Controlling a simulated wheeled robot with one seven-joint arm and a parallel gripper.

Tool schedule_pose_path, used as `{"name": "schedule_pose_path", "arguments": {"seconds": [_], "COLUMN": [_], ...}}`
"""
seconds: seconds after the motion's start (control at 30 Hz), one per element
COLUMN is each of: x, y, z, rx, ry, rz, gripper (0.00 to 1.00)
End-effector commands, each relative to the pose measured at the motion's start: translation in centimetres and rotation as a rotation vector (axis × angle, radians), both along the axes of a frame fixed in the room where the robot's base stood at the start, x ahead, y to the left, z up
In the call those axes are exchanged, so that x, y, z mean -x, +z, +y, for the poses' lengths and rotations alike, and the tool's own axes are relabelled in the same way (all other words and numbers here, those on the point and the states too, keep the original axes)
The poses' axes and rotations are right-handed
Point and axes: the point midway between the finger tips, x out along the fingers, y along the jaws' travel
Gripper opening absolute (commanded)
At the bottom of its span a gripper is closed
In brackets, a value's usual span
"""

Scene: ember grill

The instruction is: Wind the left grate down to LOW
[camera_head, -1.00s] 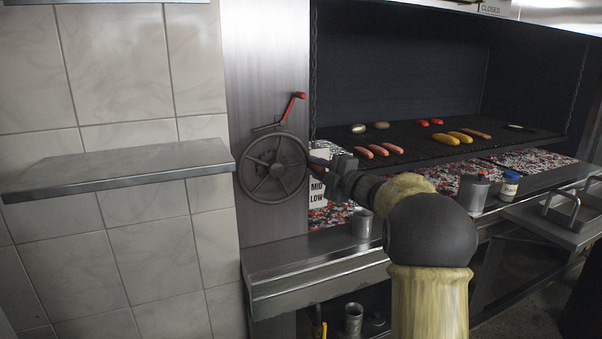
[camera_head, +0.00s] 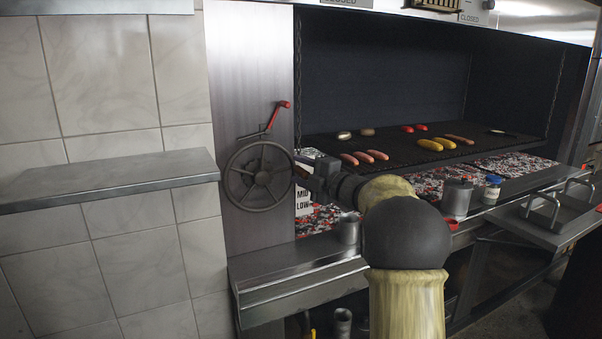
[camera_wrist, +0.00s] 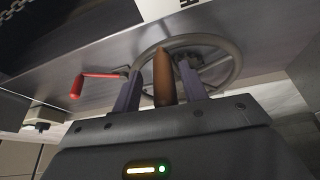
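A dark spoked handwheel (camera_head: 258,176) is mounted on the steel panel left of the grill; it also shows in the wrist view (camera_wrist: 232,60). My gripper (camera_head: 308,172) is at the wheel's right side. In the wrist view, my gripper's two fingers (camera_wrist: 160,85) stand on either side of the wheel's brown handle (camera_wrist: 163,78), with a visible gap, so they look open around it. A red-handled lever (camera_head: 280,112) sits above the wheel. The dark grate (camera_head: 400,147) carries food above the coals. A label (camera_head: 303,203) reading MID and LOW is partly hidden by my gripper.
A steel shelf (camera_head: 110,178) juts from the tiled wall at left. A steel ledge (camera_head: 300,262) with a metal cup (camera_head: 349,229) runs below the wheel. Sausages (camera_head: 365,158) and other food lie on the grate. A chain (camera_head: 298,80) hangs beside the panel.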

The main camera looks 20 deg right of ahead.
Motion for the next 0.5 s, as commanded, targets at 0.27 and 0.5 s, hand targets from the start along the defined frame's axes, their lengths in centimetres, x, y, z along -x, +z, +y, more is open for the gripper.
{"name": "schedule_pose_path", "arguments": {"seconds": [0.27,0.5], "x": [0.3,3.0], "y": [-0.2,-0.5], "z": [-0.2,-1.8], "rx": [0.000,0.000], "ry": [-0.002,-0.003], "rz": [0.005,0.005], "gripper": [0.43,0.43]}}
